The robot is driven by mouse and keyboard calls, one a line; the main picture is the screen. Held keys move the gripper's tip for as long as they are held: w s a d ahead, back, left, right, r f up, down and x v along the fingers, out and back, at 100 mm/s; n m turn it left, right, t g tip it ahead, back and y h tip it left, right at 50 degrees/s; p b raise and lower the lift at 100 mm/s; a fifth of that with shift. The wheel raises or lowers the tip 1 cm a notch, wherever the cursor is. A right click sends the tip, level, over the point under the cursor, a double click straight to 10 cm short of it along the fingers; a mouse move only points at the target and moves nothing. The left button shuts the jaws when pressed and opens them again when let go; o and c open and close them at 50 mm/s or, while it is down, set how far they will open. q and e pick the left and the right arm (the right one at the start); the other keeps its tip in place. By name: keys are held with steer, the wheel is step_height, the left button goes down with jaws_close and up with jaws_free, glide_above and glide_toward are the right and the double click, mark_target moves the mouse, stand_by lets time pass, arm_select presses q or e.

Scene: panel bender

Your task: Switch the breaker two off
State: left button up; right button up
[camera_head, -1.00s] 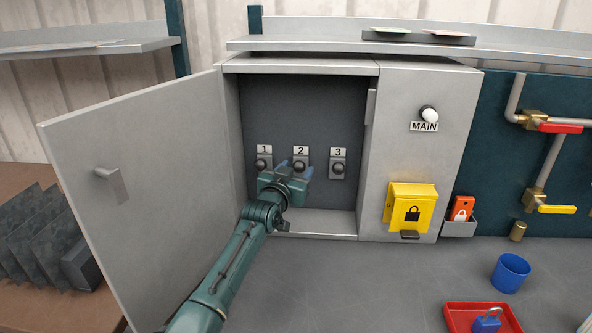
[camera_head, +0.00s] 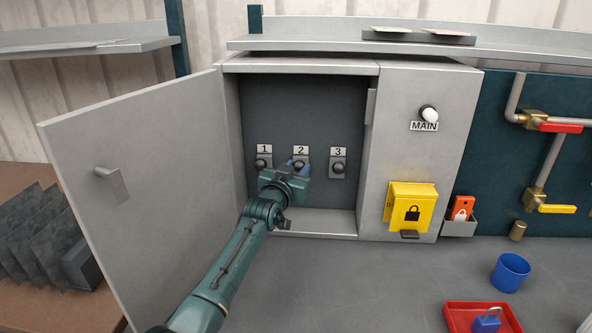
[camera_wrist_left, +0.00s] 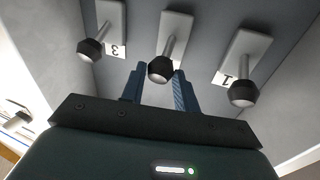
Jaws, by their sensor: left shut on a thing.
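The panel cabinet (camera_head: 300,120) stands open, with three breakers on its back wall labelled 1, 2 and 3. Breaker two (camera_head: 300,163) is the middle one, a dark knob on a lever over a grey plate. It also shows in the left wrist view (camera_wrist_left: 160,68), upside down. My left gripper (camera_head: 300,168) is at breaker two, with its blue fingers shut on the knob, one on each side. The fingers also show in the left wrist view (camera_wrist_left: 160,86). The gripper hides the lower part of breaker two in the head view. My right gripper is not in view.
Breaker one (camera_head: 264,163) and breaker three (camera_head: 338,167) flank the gripper closely. The open cabinet door (camera_head: 140,190) stands left of my arm. A yellow lock box (camera_head: 410,205), blue cup (camera_head: 511,272) and red tray (camera_head: 455,318) are at the right.

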arm_select(q)
jaws_close()
